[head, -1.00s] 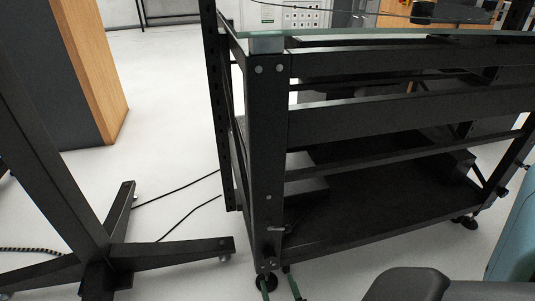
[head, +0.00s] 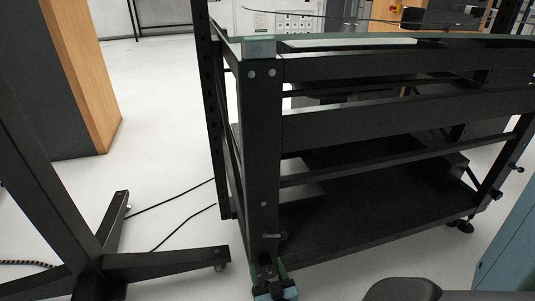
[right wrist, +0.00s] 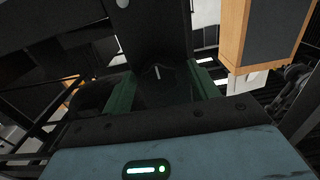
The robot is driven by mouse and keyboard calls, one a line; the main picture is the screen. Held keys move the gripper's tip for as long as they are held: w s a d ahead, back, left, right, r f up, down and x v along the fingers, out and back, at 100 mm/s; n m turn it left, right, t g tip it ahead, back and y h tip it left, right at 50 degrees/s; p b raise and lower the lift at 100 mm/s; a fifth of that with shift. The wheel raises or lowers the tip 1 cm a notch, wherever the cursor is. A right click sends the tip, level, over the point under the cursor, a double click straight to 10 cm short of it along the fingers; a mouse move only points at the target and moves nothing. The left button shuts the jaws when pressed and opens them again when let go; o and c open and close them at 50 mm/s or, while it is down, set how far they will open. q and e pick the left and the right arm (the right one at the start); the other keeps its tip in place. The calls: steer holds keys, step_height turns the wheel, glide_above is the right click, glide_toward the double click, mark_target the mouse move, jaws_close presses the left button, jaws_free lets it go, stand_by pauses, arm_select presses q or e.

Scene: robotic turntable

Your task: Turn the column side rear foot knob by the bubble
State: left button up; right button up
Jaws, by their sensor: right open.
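The black cart frame (head: 262,150) stands in the middle of the head view, with a thick corner post running down to the floor. My right gripper (head: 268,272) is at the foot of this post and covers the foot knob there. In the right wrist view its two green fingers (right wrist: 163,88) are open, one on each side of the dark post bottom. The knob is too dark to make out between them, and I cannot tell whether the fingers touch it. No bubble can be made out. My left gripper is not in view.
A black stand with crossed legs (head: 165,263) is on the floor left of the post, with thin cables between. Other dark feet (head: 463,226) show at the cart's far right. A wood-sided grey cabinet (head: 92,75) stands at the left. White floor is clear behind.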

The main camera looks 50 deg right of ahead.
steer(key=c, duration=1)
steer(key=shift+n, duration=0.3)
